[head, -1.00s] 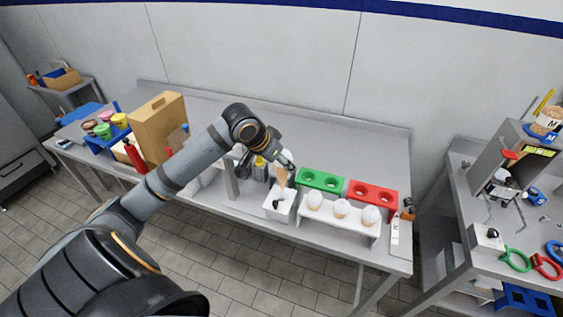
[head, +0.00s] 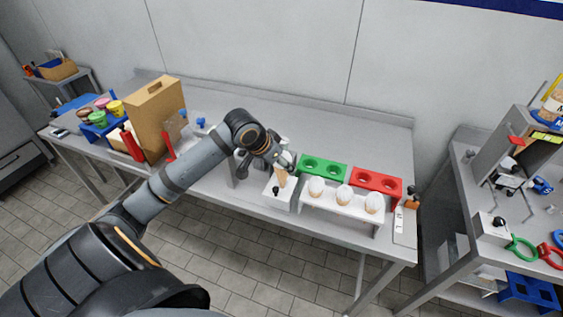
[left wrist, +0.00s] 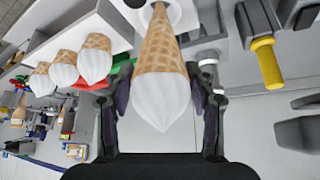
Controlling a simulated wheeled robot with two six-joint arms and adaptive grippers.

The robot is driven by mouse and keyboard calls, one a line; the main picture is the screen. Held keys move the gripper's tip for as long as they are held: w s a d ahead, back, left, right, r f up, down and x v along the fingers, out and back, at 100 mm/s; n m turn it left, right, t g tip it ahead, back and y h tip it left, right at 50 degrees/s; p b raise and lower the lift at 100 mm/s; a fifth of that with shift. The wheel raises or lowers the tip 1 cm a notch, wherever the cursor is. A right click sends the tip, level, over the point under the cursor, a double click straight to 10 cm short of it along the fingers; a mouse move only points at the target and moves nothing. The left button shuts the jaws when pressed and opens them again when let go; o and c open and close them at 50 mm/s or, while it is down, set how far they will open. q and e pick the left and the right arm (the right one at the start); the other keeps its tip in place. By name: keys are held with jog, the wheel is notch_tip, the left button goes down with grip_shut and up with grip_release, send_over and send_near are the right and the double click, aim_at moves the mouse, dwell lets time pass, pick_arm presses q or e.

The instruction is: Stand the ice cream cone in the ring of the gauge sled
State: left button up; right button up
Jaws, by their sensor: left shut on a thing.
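My left gripper (left wrist: 160,108) is shut on an ice cream cone (left wrist: 158,60), with a tan waffle body and white top. The cone also shows below the gripper in the head view (head: 281,179), its tip pointing down. The white gauge sled (head: 272,192) with a black knob is directly under it. In the left wrist view the cone's tip overlaps the sled's pale round ring (left wrist: 176,14). I cannot tell whether the tip is inside the ring or just above it. My right gripper is not in view.
A white rack (head: 338,212) with three white-topped cones stands right of the sled. Green (head: 323,168) and red (head: 376,180) two-hole holders are behind it. A tan board-like case (head: 157,118) stands at left. The back of the table is clear.

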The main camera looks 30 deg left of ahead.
pick_arm(q)
jog(key=shift+s+f+b, duration=0.1)
jog(key=shift+f+b, duration=0.35)
jog(key=shift+f, duration=1.3)
jog(key=o, duration=0.9)
jog(key=shift+o, duration=0.2)
jog(key=shift+a, duration=0.1)
notch_tip(320, 180, up, 10)
